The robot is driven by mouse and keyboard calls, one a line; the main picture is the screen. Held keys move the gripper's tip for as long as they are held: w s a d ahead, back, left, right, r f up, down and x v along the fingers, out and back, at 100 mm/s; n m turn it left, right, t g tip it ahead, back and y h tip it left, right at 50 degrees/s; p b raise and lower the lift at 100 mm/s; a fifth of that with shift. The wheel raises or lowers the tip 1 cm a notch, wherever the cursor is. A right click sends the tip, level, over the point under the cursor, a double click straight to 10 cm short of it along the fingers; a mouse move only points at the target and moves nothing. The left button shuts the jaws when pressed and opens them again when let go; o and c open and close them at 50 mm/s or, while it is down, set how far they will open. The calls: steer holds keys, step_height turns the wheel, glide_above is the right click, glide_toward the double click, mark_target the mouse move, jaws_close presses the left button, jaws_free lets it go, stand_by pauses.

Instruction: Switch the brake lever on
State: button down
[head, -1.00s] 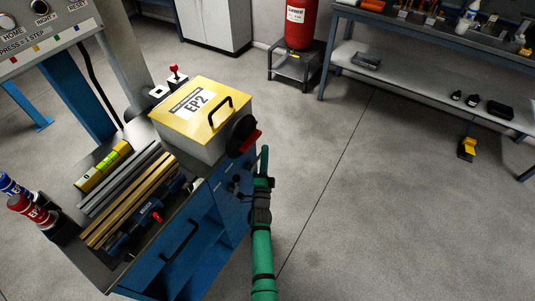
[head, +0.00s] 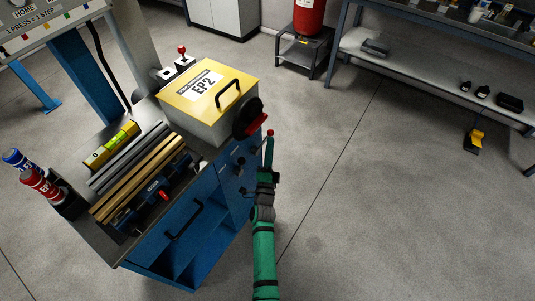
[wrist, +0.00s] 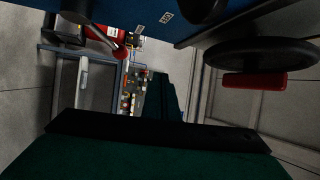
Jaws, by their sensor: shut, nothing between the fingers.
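A lever with a red ball knob (head: 270,132) stands out from the side of the blue cart, just past the tip of my gripper in the head view. In the wrist view its grey rod and red knob (wrist: 120,51) show at the upper left. I take it for the brake lever; its on or off position is not readable. My green gripper (head: 269,152) is shut and empty, pointing up along the cart side close to the knob. In the wrist view its green finger (wrist: 167,100) is near the knob; whether they touch cannot be told.
A black handwheel (head: 247,116) with a red handle is on the yellow-lidded EP2 box (head: 218,90), left of my gripper. A second red-knobbed lever (head: 181,50) stands behind the box. Cart-side knobs (head: 240,164) are close by.

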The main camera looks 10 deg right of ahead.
steer(key=s+a+r, duration=0.1)
steer(key=s+r, duration=0.2)
steer(key=s, duration=0.2)
steer(key=shift+s+r, duration=0.15)
steer(key=shift+s, duration=0.1)
stand_by(0.3)
steer(key=s+a+f+n+g+y, duration=0.1)
steer(key=s+f+n, duration=0.15)
steer(key=s, duration=0.55)
steer(key=s+a+f+n+g+y, duration=0.1)
steer(key=s+a+n, duration=0.1)
steer(key=s+n, duration=0.35)
steer(key=s+a+f+n, duration=0.1)
steer(key=s+f, duration=0.1)
steer(key=s, duration=0.7)
steer(key=s+a+r+n+g+y, duration=0.1)
steer(key=s+r+n, duration=0.2)
steer(key=s, duration=0.7)
steer(key=s+a+r+n+g+y, duration=0.1)
steer(key=s+r+n, duration=0.3)
steer(key=s, duration=0.6)
steer(key=shift+r+n+g, duration=0.15)
steer(key=shift+n+g, duration=0.65)
steer(key=shift+n, duration=0.6)
